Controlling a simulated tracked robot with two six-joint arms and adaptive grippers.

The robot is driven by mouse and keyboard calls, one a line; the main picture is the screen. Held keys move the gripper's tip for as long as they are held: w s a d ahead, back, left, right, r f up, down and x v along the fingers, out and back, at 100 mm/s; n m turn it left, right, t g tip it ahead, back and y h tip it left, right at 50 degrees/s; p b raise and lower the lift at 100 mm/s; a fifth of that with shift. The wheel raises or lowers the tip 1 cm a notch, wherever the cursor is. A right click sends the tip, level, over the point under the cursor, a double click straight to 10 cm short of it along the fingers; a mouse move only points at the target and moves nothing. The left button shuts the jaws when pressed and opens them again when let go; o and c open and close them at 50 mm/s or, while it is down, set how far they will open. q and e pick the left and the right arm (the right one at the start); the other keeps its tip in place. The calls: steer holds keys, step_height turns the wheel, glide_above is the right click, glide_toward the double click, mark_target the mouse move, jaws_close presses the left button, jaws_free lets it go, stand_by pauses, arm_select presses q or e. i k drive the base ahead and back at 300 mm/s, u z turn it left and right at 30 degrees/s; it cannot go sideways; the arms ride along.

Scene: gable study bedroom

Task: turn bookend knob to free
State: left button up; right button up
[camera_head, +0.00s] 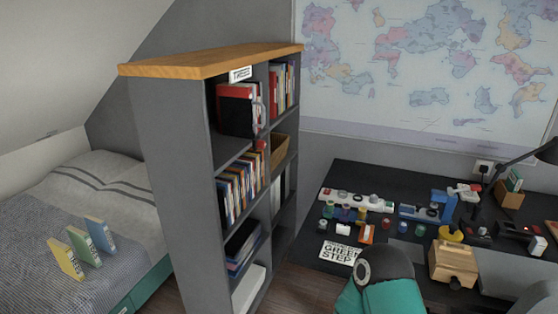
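A grey shelf unit (182,150) with a wooden top stands left of centre. On its upper shelf, a red and black upright block of books or binders (236,112) sits under a "TREES" sign (240,74). A grey curved piece (259,108), perhaps the bookend, stands at its right end. A small red round part (261,145) shows just below and may be the knob; its setting is too small to tell. Neither of my grippers is in view.
Books (240,184) fill the middle shelf. Three thin books (83,246) stand on the bed (125,215) at left. The black desk (345,180) at right is crowded with small items. A teal and dark object (388,296), perhaps a chair, stands before it.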

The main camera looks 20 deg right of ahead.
mark_target(260, 144)
steer(key=z, duration=0.4)
steer(key=i, duration=1.4)
steer(key=u, duration=0.6)
